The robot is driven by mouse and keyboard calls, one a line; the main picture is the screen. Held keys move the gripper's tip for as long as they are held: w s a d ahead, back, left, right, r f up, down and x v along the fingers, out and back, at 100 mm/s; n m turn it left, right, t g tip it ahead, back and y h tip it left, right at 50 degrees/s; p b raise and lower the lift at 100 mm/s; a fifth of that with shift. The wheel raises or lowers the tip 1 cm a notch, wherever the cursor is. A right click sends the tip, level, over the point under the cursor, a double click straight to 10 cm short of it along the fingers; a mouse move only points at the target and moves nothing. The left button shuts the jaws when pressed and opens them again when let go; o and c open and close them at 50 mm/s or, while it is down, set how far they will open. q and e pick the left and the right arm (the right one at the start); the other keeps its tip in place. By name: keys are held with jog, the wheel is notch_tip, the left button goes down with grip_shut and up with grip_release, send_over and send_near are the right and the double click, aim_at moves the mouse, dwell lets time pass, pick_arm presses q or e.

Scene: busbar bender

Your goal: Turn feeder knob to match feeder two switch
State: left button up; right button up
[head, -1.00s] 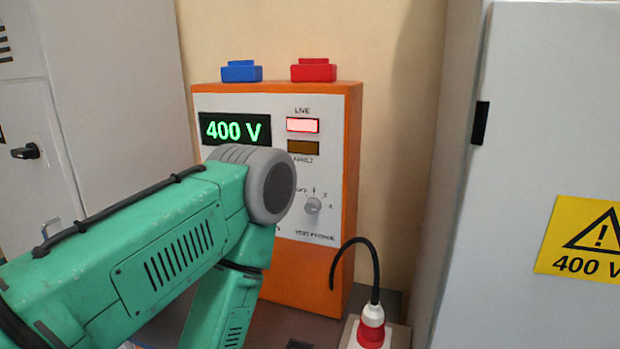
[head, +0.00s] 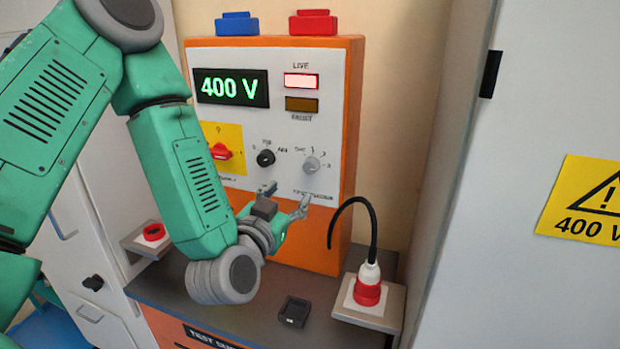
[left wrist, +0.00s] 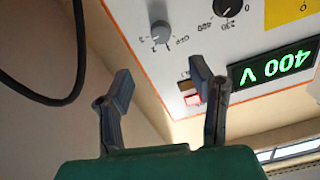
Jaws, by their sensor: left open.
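The grey feeder knob (head: 312,164) is on the lower right of the white panel, ringed by marks OFF, 1, 2 and 3. It shows upside down in the left wrist view (left wrist: 161,35); I cannot tell for certain which mark its pointer is on. My left gripper (head: 287,196) is open and empty, just below and left of the knob and apart from it. In the left wrist view its two fingers (left wrist: 162,86) stand apart with the knob beyond them. My right gripper is not in view.
The orange test unit (head: 356,110) has a lit 400 V display (head: 231,88), a lit LIVE lamp (head: 301,81), a black knob (head: 265,158) and a red switch (head: 221,152). A red plug (head: 368,285) with a black cable stands at right. A grey cabinet (head: 540,100) bounds the right.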

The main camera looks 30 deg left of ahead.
aim_at(308, 168)
pick_arm(q)
jog(key=x, duration=1.1)
jog(key=shift+a, duration=0.1)
jog(key=shift+w+a+p, duration=0.15)
jog(key=shift+w+p, duration=0.15)
jog(key=shift+w, duration=0.3)
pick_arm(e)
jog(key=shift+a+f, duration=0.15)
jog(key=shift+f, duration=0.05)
pick_arm(q)
grip_shut()
